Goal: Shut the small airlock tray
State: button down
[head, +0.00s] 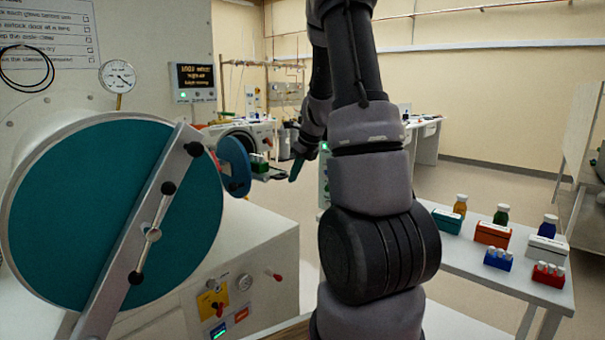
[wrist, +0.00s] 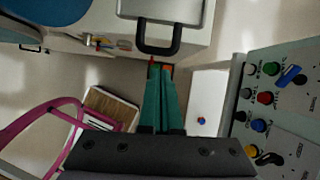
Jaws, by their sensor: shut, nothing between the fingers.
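The small airlock's tray (head: 272,177) sticks out to the right beside its round blue door (head: 236,165), which stands open, in the head view. Green items stand on or just behind the tray. In the wrist view the grey tray (wrist: 180,9) is at the top, with a black U-shaped handle (wrist: 159,48) on its near edge. My gripper (head: 294,174) is just right of the tray. Its teal fingers (wrist: 160,68) are shut and empty, with the tips just below the handle in the picture. I cannot tell whether they touch it.
The large teal airlock door (head: 95,215) with its bar fills the left. A table (head: 480,262) with bottles and boxes stands right. The wrist view shows a knobbed panel (wrist: 285,100) right, and a magenta frame (wrist: 35,117) and a wood-topped item (wrist: 107,105) lower left.

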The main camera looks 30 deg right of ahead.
jog(key=shift+w+a+r, duration=0.1)
jog(key=shift+w+a, duration=0.05)
jog(key=shift+w, duration=0.3)
jog(key=shift+w, duration=0.1)
jog(key=w+a, duration=0.2)
jog(key=w, duration=0.5)
jog(key=w+a, duration=0.3)
jog(key=w, duration=0.4)
jog(key=w+a, duration=0.2)
jog(key=w, duration=0.4)
jog(key=shift+w+a, duration=0.35)
jog(key=shift+w, duration=0.05)
jog(key=shift+d, duration=0.1)
